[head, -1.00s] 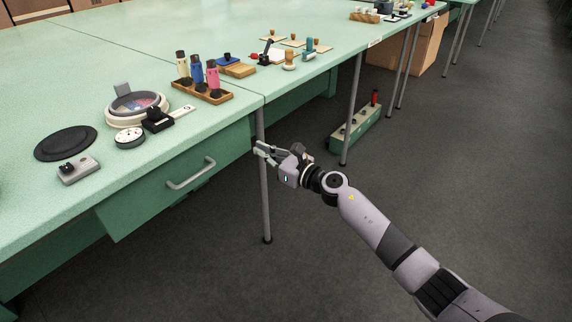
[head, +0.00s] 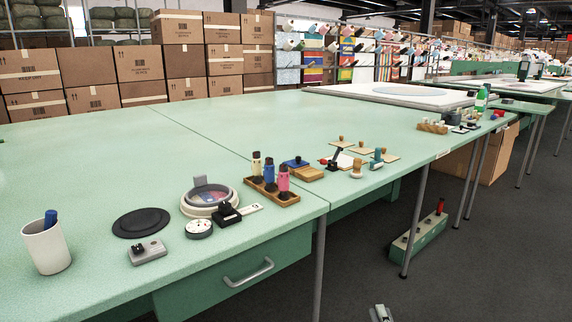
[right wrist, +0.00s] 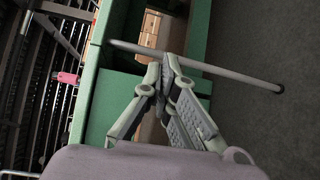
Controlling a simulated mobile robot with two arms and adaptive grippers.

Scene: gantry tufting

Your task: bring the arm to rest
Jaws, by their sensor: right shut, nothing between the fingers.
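My right gripper (head: 381,313) shows only as a small tip at the bottom edge of the head view, over the dark floor and in front of the table. In the right wrist view its fingers (right wrist: 160,77) are closed together with nothing between them. A grey table leg (right wrist: 200,65) and green table parts lie beyond the fingertips there. My left gripper is not in view.
The green table (head: 120,190) fills the left and middle of the head view. A white cup (head: 46,247), a bottle rack (head: 271,190) and several small tools stand along its front edge. A green box (head: 424,243) is on the floor. Open floor lies to the right.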

